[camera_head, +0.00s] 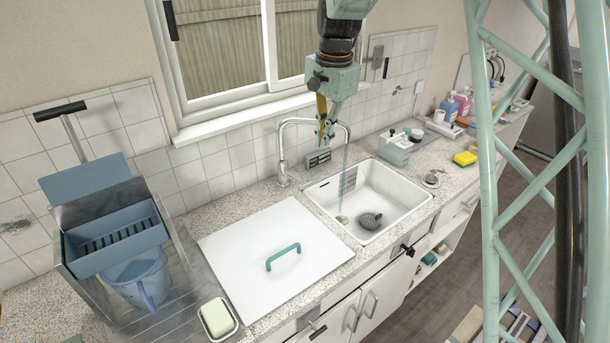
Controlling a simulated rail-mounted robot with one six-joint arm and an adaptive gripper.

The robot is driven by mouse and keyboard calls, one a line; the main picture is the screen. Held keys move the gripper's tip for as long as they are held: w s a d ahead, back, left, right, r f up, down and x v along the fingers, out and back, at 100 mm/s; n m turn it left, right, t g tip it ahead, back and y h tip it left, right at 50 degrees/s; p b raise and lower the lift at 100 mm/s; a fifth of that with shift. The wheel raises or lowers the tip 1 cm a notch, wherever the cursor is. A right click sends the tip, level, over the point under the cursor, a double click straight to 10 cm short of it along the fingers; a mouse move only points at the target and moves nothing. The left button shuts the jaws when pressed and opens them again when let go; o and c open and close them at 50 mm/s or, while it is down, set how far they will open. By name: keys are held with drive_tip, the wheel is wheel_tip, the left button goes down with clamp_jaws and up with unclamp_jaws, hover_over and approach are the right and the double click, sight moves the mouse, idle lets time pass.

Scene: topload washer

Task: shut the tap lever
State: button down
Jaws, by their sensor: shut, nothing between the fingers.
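A thin bluish stream (344,175), which looks like running water, falls into the white sink (398,205). A small part shows low on the tap's post, but I cannot tell clearly whether it is the lever. My gripper (325,138) is shut and empty, pointing down. It overlaps the spout's arch in the picture, hiding part of it; I cannot tell whether they touch.
A white cover with a green handle (283,257) lies left of the sink. A dark round item (370,221) lies in the basin. A small display box (318,159) sits behind the sink. A pale green device (397,149) stands right of it. The window (240,50) is behind.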

drive_tip(key=m+p, duration=0.1)
drive_tip(key=p, duration=0.1)
hover_over(306, 186)
drive_tip(key=f, duration=0.5)
drive_tip(key=shift+s+d+f, duration=0.15)
drive_tip(key=shift+s+d, duration=0.15)
drive_tip(key=shift+d, duration=0.1)
drive_tip(key=shift+f, duration=0.15)
drive_tip(key=shift+w+a+f, duration=0.15)
drive_tip(key=shift+f, duration=2.1)
drive_tip(key=shift+w+a+f, duration=0.1)
drive_tip(key=shift+w+f, duration=0.1)
drive_tip(key=shift+f, duration=2.1)
drive_tip(key=shift+w+a+f, duration=0.15)
drive_tip(key=shift+f, duration=2.1)
drive_tip(key=shift+s+d+f+b, duration=0.1)
drive_tip(key=shift+f+b, duration=0.1)
drive_tip(key=shift+f, duration=0.25)
drive_tip(key=shift+s+d+f+b, duration=0.1)
drive_tip(key=shift+f+b, duration=0.05)
drive_tip(key=shift+f, duration=0.3)
drive_tip(key=shift+r, duration=0.1)
